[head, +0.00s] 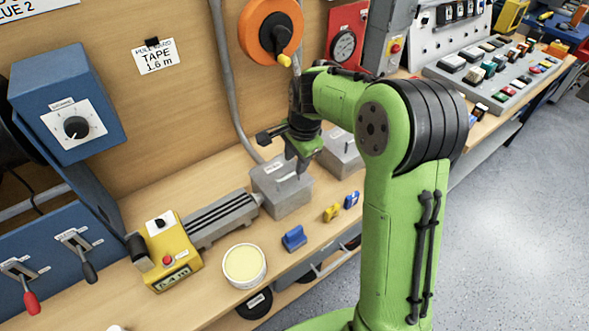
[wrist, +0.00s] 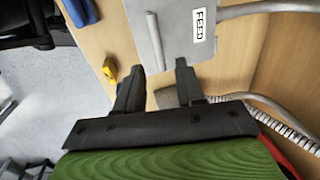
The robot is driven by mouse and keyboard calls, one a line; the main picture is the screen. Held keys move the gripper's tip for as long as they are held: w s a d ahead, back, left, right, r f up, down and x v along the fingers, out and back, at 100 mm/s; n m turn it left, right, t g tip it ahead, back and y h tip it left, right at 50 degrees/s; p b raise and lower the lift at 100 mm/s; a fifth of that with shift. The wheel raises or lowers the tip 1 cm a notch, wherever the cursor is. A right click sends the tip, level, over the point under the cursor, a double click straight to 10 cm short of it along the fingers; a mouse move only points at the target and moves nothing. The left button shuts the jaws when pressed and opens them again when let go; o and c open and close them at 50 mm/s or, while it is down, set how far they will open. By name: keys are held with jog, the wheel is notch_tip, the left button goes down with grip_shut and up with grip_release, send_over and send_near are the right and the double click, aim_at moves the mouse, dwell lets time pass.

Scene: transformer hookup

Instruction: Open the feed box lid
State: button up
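The feed box (head: 284,196) is a grey box on the wooden bench, and its lid looks shut. In the wrist view its grey lid (wrist: 178,14) shows a white FEED label (wrist: 199,25) and a thin raised bar handle (wrist: 155,40). My gripper (head: 298,172) is over the box's right part in the head view. In the wrist view my gripper (wrist: 160,70) has its two dark fingers apart with nothing between them, near the lid's edge. Whether a finger touches the lid I cannot tell.
Another grey box (head: 341,153) stands just behind on the right. Grey conduit (head: 228,90) runs down the wall to the bench. Yellow (head: 331,213) and blue (head: 294,238) small parts, a round cream-topped tub (head: 244,266) and a yellow tape unit (head: 170,252) lie in front and left.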

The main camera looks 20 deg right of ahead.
aim_at(293, 172)
jog(key=f, duration=0.3)
jog(key=shift+w+a+f, duration=0.15)
jog(key=shift+w+f, duration=0.2)
jog(key=shift+r, duration=0.1)
grip_shut()
